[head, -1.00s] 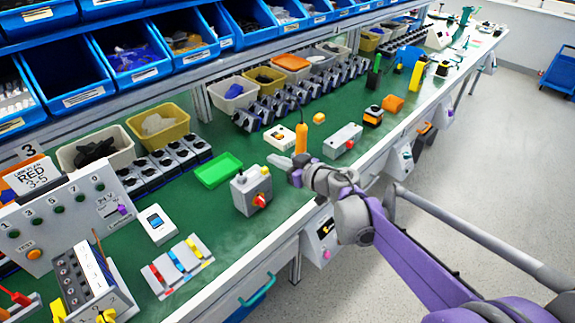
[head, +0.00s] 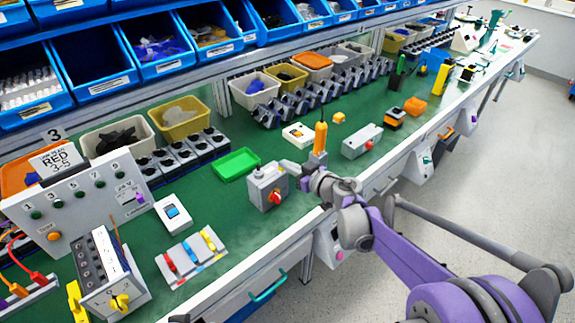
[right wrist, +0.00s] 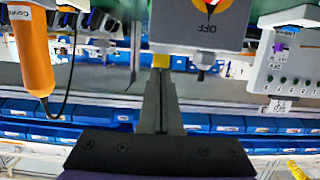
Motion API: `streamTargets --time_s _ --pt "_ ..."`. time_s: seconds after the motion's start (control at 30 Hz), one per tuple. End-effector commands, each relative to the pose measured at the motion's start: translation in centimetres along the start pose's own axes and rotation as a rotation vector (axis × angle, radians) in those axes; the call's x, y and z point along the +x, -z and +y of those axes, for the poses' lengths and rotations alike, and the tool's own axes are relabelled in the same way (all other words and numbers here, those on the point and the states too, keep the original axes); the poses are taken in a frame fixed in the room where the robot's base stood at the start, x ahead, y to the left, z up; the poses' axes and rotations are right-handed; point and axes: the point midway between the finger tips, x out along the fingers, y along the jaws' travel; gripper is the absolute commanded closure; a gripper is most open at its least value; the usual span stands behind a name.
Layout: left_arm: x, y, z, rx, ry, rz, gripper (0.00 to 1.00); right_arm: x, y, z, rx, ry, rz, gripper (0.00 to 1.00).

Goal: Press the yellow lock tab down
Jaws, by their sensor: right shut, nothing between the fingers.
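The grey rotary switch box (head: 267,190) stands on the green bench mat, with a red knob (head: 275,197) on its front. In the right wrist view the box (right wrist: 196,22) appears upside down at the top, with its OFF mark and red-and-yellow dial. The yellow lock tab (right wrist: 161,61) shows at the box's top edge, right at my fingertips. My right gripper (head: 284,164) is shut and empty, over the box's top; it also shows in the right wrist view (right wrist: 160,72). Whether the fingertips touch the tab I cannot tell. My left gripper is not in view.
An orange screwdriver-like tool (head: 320,138) hangs just behind my right gripper. A green tray (head: 236,164) lies behind the box, and a grey box with a red button (head: 362,141) stands to the right.

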Motion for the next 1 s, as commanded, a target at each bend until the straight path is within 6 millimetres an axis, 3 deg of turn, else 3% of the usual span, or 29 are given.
streamTargets --time_s 0.17,0.53,0.67,0.87,1.0 --pt "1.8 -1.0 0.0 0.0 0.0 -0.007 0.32 0.5 -2.1 0.0 0.002 0.0 -0.001 1.0" --pt "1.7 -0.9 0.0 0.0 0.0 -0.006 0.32 0.5 -2.1 -0.1 -0.004 0.003 -0.003 1.0" --pt "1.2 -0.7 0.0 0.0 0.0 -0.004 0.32 0.3 -1.1 -0.2 -0.003 0.002 -0.001 1.0" --pt "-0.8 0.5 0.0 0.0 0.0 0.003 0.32 -0.3 3.3 -0.2 0.003 -0.004 0.009 1.0" --pt "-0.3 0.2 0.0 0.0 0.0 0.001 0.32 -4.0 2.6 -0.1 0.007 -0.009 0.008 1.0"
